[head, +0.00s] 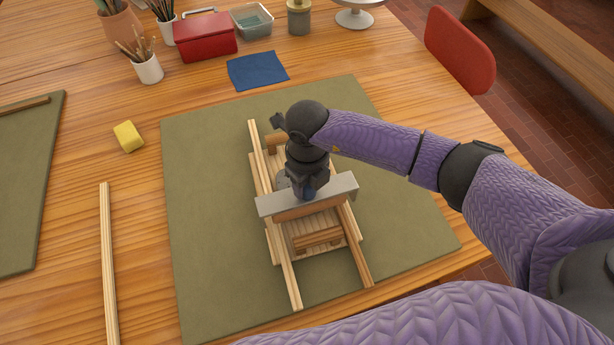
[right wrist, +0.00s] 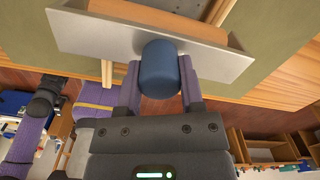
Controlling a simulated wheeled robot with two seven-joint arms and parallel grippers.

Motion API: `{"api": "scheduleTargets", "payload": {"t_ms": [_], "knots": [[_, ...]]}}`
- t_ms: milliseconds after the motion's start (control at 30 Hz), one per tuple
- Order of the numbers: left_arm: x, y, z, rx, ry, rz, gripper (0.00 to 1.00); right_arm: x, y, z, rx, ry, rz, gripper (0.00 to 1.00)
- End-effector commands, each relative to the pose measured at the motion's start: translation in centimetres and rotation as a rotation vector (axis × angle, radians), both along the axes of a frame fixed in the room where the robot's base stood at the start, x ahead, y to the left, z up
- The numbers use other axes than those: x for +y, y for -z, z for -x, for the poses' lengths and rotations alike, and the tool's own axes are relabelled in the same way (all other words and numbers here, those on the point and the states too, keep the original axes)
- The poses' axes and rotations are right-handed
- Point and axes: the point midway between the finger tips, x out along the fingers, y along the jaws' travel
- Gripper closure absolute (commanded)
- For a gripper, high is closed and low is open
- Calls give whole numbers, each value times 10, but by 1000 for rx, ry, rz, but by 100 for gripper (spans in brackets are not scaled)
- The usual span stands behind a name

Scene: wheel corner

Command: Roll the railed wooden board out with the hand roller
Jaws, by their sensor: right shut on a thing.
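The hand roller has a light grey metal frame (head: 343,187), an orange-brown cylinder (head: 298,211) and a blue handle (right wrist: 160,70). It lies crosswise over the rails; whether it touches them is unclear. My right gripper (right wrist: 159,85) is shut on the blue handle, above the board's middle, and hides part of the board. A grey patch (head: 283,182) shows beside the gripper.
The green mat (head: 210,240) has free room around the board. A loose wooden strip (head: 108,260) and a yellow sponge (head: 128,136) lie to the left. A blue cloth (head: 258,70), red box (head: 206,37) and brush pots (head: 147,68) stand behind. A red chair (head: 459,48) is at back right.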

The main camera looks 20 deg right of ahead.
Motion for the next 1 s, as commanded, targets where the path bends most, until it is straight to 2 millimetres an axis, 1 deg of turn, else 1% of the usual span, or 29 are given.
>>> {"api": "scheduleTargets", "payload": {"t_ms": [467,1000], "knots": [[-3,0,-1,-5,1,6,31,0,0,0,-2,0,-1,100],[-6,6,0,0,-1,9,31,0,7,0,-2,0,-1,100]]}}
